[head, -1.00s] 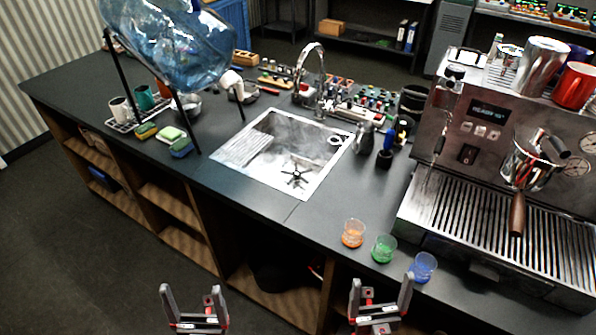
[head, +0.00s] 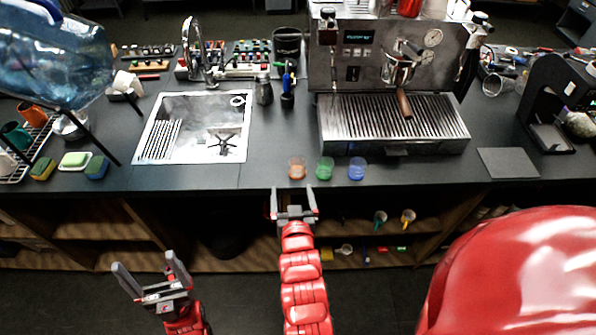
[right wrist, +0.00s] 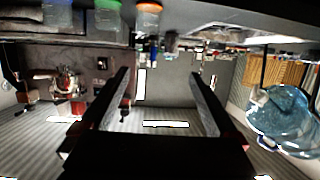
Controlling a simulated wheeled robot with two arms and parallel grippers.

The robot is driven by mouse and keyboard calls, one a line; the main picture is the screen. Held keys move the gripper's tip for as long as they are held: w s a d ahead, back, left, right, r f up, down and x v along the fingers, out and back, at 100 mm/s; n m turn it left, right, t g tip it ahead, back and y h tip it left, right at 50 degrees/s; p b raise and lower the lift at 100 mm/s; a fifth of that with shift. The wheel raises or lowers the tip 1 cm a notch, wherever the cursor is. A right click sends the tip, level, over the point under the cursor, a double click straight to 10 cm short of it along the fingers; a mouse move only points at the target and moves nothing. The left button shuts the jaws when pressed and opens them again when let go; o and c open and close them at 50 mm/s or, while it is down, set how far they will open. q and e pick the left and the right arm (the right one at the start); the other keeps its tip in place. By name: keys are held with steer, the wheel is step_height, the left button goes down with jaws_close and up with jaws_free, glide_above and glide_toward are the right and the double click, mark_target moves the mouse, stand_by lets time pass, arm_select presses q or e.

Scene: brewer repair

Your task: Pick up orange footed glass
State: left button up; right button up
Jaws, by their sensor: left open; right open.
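The orange footed glass (head: 297,168) stands near the counter's front edge, left of a green glass (head: 325,169) and a blue glass (head: 357,168). My right gripper (head: 293,195) is open and empty, just in front of the counter edge and close to the orange glass. In the right wrist view, which is upside down, the orange glass (right wrist: 149,16) is at the top, above and beyond the open fingers (right wrist: 159,76). The green glass (right wrist: 108,18) is to its left there. My left gripper (head: 146,266) is open and empty, lower left, away from the counter.
The counter (head: 262,178) has free room left of the orange glass. Behind the glasses stands the espresso machine with its drip tray (head: 390,125). A sink (head: 195,128) is at left, and a blue water bottle (head: 50,60) further left. Shelves (head: 100,225) lie under the counter.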

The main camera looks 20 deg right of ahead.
step_height(320, 180, down, 2)
steer(key=s+d+g, duration=0.1)
steer(key=s+d, duration=0.1)
steer(key=b, duration=0.8)
glide_toward(298, 170)
steer(key=f, duration=0.1)
steer(key=shift+m+g+h, duration=0.3)
steer(key=shift+m, duration=0.1)
steer(key=w, duration=0.1)
steer(key=w+d, duration=0.1)
steer(key=w, duration=0.1)
steer(key=w+p, duration=0.1)
steer(key=shift+w+d+f, duration=0.2)
steer(key=shift+w+f, duration=0.4)
steer(key=shift+w, duration=0.1)
steer(key=shift+w+d+f+p, duration=0.15)
steer(key=shift+w+d+p, duration=0.05)
steer(key=shift+w+p, duration=0.35)
steer(key=p+x, duration=0.1)
steer(key=x, duration=0.1)
steer(key=shift+w+f, duration=0.25)
steer(key=shift+w, duration=0.1)
steer(key=shift+w+f, duration=0.4)
steer(key=shift+w, duration=0.1)
